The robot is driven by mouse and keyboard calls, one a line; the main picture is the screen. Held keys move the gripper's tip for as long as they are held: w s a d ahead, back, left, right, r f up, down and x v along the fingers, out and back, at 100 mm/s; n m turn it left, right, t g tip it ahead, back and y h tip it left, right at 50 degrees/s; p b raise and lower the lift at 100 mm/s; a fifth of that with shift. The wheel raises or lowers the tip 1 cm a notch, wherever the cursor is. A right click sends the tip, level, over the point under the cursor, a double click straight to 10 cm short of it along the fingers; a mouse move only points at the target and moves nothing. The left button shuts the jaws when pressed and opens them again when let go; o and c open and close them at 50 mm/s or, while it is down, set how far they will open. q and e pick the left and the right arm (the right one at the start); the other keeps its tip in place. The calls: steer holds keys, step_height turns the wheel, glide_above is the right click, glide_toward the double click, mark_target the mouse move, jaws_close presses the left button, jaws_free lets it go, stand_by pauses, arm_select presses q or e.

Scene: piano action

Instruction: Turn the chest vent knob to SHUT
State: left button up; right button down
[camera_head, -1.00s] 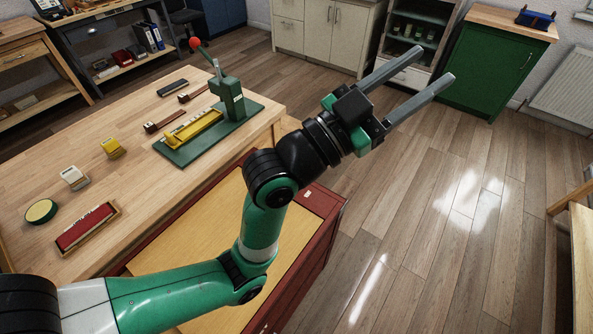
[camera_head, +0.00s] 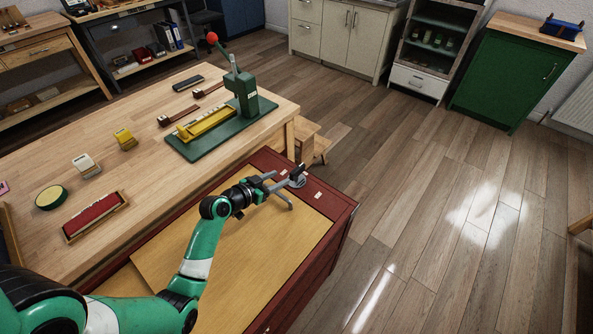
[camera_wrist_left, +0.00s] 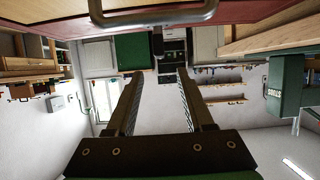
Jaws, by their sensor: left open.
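The red chest (camera_head: 340,215) with a pale wooden panel on top stands at the front of the bench. A small dark upright piece on a grey base (camera_head: 298,171), probably the vent knob, is at the chest top's far edge; its setting is too small to read. My left gripper (camera_head: 294,193) is low over that end of the chest, open and empty, with one fingertip beside or in front of the dark piece; I cannot tell whether they touch. In the left wrist view the open fingers (camera_wrist_left: 160,77) have nothing between them. My right gripper is not in view.
Small pale labels (camera_head: 318,195) lie on the chest's red rim. The wooden bench (camera_head: 140,165) holds a green press (camera_head: 244,92) behind the chest. A wooden stool (camera_head: 308,135) is beyond the chest. In the wrist view, a grey curved bar (camera_wrist_left: 150,19) crosses the top. The right floor is clear.

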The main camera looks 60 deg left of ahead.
mark_target(296, 169)
arm_select(q)
steer(key=b+x, duration=0.4)
steer(key=x, duration=0.6)
steer(key=shift+w+a, duration=0.1)
steer(key=shift+w, duration=0.25)
jaws_close()
